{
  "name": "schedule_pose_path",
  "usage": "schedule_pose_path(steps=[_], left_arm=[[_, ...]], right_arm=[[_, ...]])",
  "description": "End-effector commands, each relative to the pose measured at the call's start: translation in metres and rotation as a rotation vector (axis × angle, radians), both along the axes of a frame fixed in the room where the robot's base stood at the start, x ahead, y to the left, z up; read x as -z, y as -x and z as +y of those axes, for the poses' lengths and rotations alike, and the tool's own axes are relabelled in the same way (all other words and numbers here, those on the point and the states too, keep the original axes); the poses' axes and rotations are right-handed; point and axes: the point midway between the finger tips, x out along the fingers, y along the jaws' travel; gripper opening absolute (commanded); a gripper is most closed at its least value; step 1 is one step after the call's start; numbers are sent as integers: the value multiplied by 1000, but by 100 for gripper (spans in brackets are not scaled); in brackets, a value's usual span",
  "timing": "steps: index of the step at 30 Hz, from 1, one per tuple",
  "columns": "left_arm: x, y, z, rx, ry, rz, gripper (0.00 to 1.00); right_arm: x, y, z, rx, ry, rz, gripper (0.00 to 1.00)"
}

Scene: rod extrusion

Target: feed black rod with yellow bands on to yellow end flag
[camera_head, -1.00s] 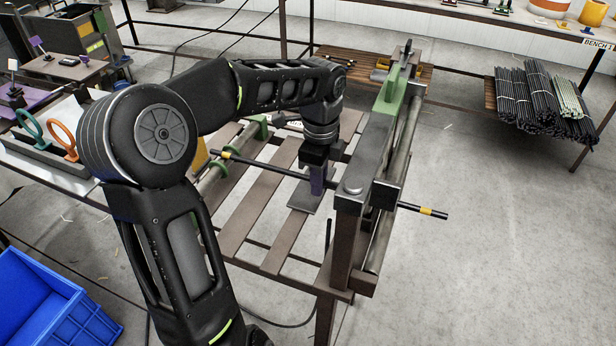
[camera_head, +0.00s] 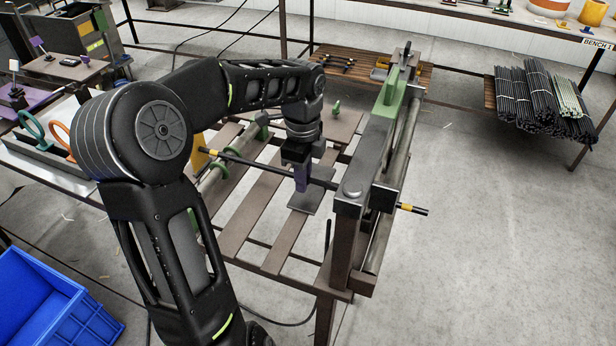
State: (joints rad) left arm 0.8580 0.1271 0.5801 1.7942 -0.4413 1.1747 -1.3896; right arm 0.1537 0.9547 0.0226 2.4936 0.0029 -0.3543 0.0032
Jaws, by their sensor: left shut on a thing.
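The black rod (camera_head: 255,166) lies across the slatted bench, with a yellow band (camera_head: 213,153) near its left end and another yellow band (camera_head: 406,207) near its right end. My left gripper (camera_head: 302,180) is shut on the rod near its middle, above the slats. The right part of the rod passes the dark block on the steel frame (camera_head: 384,197) and sticks out a short way beyond it. The yellow end flag (camera_head: 198,158) stands at the rod's left end, partly behind my arm. I cannot tell whether the rod touches it. My right gripper is not in view.
The steel frame with a green upright (camera_head: 389,92) stands on the right of the bench. A grey roller with green collars (camera_head: 216,172) runs along the left. A blue crate (camera_head: 52,305) is on the floor at lower left. Rod bundles (camera_head: 540,100) lie on the right rack.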

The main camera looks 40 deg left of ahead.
Motion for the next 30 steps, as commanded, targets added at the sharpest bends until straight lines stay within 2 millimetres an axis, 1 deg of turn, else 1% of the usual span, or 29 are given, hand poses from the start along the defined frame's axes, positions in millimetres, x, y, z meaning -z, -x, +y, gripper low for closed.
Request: schedule_pose_path(steps=[26, 27, 30], left_arm=[[-1, 11, 34, -1, 1, 0, 0], [0, 11, 34, -1, 1, 0, 14], [0, 11, 34, 0, 1, 0, 22]], right_arm=[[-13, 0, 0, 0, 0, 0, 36], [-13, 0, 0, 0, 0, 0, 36], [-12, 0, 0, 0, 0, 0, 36]])
